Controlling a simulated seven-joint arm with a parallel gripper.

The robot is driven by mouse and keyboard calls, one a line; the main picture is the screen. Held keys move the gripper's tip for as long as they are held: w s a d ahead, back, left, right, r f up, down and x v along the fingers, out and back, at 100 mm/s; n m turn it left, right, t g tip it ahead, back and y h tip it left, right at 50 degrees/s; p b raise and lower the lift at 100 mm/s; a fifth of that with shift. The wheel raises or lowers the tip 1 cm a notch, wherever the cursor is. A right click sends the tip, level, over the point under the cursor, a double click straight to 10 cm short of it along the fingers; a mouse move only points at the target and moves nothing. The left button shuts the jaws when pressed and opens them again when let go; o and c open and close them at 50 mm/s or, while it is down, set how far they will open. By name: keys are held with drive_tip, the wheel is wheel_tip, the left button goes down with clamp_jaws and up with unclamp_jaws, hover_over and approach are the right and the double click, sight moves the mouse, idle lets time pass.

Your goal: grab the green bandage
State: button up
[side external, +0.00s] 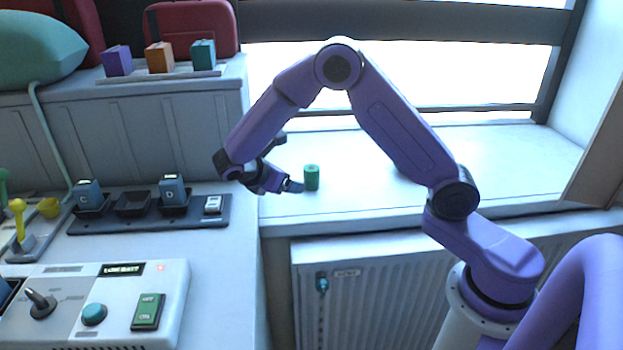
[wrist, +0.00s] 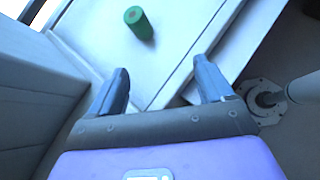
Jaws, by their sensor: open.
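The green bandage (side external: 311,177) is a small green roll standing upright on the white window sill (side external: 450,165). It also shows in the wrist view (wrist: 139,23), near the top and left of centre. My gripper (side external: 290,186) is just left of the bandage in the side view, low over the sill. In the wrist view my gripper (wrist: 164,78) has its two fingers wide apart with nothing between them. The bandage lies beyond the fingertips, apart from them.
A ribbed radiator (side external: 390,300) is below the sill's front edge. Left of the sill, a counter holds a dark battery rack (side external: 150,222) and a control box (side external: 90,300). Purple, orange and teal boxes (side external: 160,57) stand on the ledge behind. The sill right of the bandage is clear.

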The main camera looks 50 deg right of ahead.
sight(314, 169)
drive_tip(key=w+d+f+h, duration=0.1)
drive_tip(key=w+d+f, duration=0.1)
drive_tip(key=d, duration=0.3)
drive_tip(key=w+d+f+n+h, duration=0.1)
drive_tip(key=w+d+f, duration=0.1)
drive_tip(key=d, duration=0.3)
drive_tip(key=w+d+f+h, duration=0.1)
drive_tip(key=w+d+f, duration=0.1)
drive_tip(key=d+f, duration=0.2)
drive_tip(key=shift+w+d, duration=0.15)
drive_tip(key=shift+d, duration=0.8)
drive_tip(key=shift+f+x, duration=0.2)
drive_tip(key=shift+x, duration=2.6)
drive_tip(key=shift+a, duration=0.1)
drive_tip(key=c, duration=1.1)
drive_tip(key=shift+o, duration=0.2)
drive_tip(key=shift+r, duration=0.2)
